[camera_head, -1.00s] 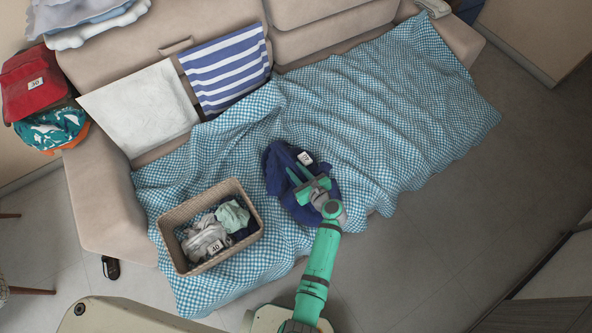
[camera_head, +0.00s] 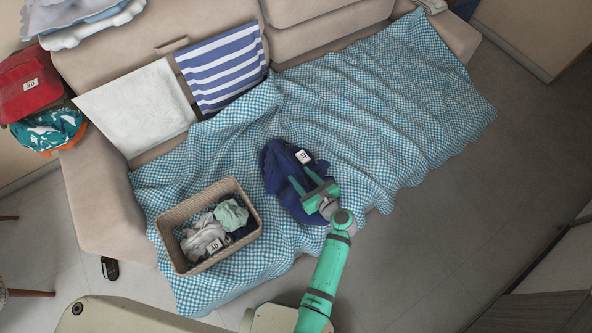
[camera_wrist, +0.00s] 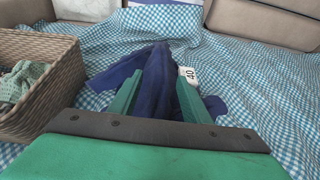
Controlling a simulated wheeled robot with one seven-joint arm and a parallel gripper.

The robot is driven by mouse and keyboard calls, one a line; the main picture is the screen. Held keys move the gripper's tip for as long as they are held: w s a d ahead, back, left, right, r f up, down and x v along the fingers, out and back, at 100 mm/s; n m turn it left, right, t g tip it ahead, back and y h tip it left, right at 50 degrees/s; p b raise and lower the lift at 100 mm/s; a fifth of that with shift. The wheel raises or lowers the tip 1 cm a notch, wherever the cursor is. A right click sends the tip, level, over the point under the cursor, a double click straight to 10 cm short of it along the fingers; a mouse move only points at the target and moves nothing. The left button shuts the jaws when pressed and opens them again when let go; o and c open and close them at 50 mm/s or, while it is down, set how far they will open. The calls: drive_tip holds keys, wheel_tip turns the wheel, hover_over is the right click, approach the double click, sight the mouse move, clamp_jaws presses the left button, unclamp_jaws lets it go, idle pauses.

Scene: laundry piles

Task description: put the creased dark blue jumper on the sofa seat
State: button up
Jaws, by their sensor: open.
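The dark blue jumper (camera_head: 283,172) lies crumpled on the checked cloth over the sofa seat (camera_head: 390,120), near its front edge. A white tag marked 40 is on its right side. My gripper (camera_head: 299,184) is over the jumper, with both fingers open and apart. In the wrist view the jumper (camera_wrist: 153,75) rises between and beyond the open fingers (camera_wrist: 155,98). I cannot tell whether the fingers touch the cloth. The jumper's near part is hidden under my gripper.
A wicker basket (camera_head: 170,220) with grey, pale green and dark clothes stands left of the jumper on the checked cloth. A striped cushion (camera_head: 225,68) and a white cushion (camera_head: 135,108) lean on the backrest. The seat to the right is clear.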

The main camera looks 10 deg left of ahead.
drive_tip(key=v, duration=0.6)
idle(0.6)
